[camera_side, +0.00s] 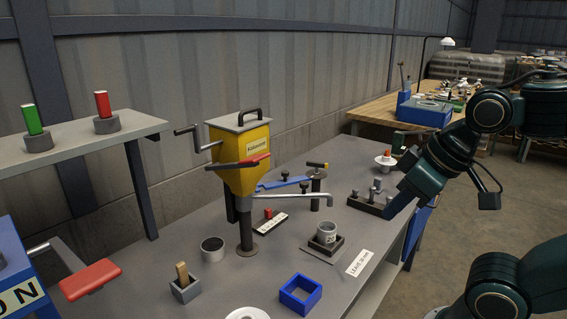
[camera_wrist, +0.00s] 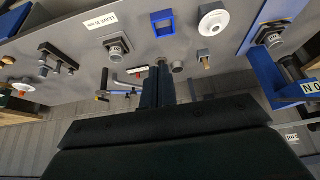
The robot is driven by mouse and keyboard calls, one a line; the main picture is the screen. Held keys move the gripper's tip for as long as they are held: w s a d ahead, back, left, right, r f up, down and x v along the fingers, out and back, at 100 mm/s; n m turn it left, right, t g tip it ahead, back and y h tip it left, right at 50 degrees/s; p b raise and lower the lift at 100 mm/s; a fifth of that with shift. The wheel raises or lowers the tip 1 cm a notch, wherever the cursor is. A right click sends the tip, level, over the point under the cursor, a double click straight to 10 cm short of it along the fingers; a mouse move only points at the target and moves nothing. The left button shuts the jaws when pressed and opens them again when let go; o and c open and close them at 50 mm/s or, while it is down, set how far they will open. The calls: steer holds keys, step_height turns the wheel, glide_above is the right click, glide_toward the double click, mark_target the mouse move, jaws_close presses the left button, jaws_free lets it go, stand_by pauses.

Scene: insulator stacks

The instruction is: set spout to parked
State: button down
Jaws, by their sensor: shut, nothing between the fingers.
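A yellow hopper (camera_side: 240,150) with a black top handle, a crank and a red-tipped lever (camera_side: 255,161) stands on a dark post. Its grey spout (camera_side: 285,196) reaches out to the right over the bench, with the tip turned down above and near the cup (camera_side: 327,233). A light grey bar that looks like the spout (camera_wrist: 138,70) shows in the wrist view, left of my fingers. My gripper (camera_wrist: 161,70) is shut and empty. In the side view my gripper (camera_side: 397,207) hangs at the right, clear of the spout. My gripper hides much of the hopper in the wrist view.
The cup sits in a dark square holder beside a white "LEAVE" label (camera_side: 360,262). A blue square frame (camera_side: 300,293), a grey cup (camera_side: 213,249) and a box with a wooden stick (camera_side: 184,288) stand in front. A blue lever (camera_side: 285,182) and pegged rack (camera_side: 369,203) lie behind.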

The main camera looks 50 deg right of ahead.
steer(key=c, duration=1.5)
jaws_free()
steer(key=shift+w+r, duration=0.1)
steer(key=shift+o, duration=1.3)
steer(key=shift+w+r, duration=0.15)
steer(key=w+d+r+m+g, duration=0.2)
steer(key=w+r+m, duration=0.2)
steer(key=w, duration=0.4)
steer(key=m+g, duration=0.4)
steer(key=m, duration=0.6)
glide_above(304, 182)
step_height(304, 182, down, 2)
steer(key=f, duration=0.1)
steer(key=shift+r, duration=0.25)
steer(key=shift+f, duration=0.15)
step_height(304, 182, down, 14)
steer(key=shift+r, duration=0.25)
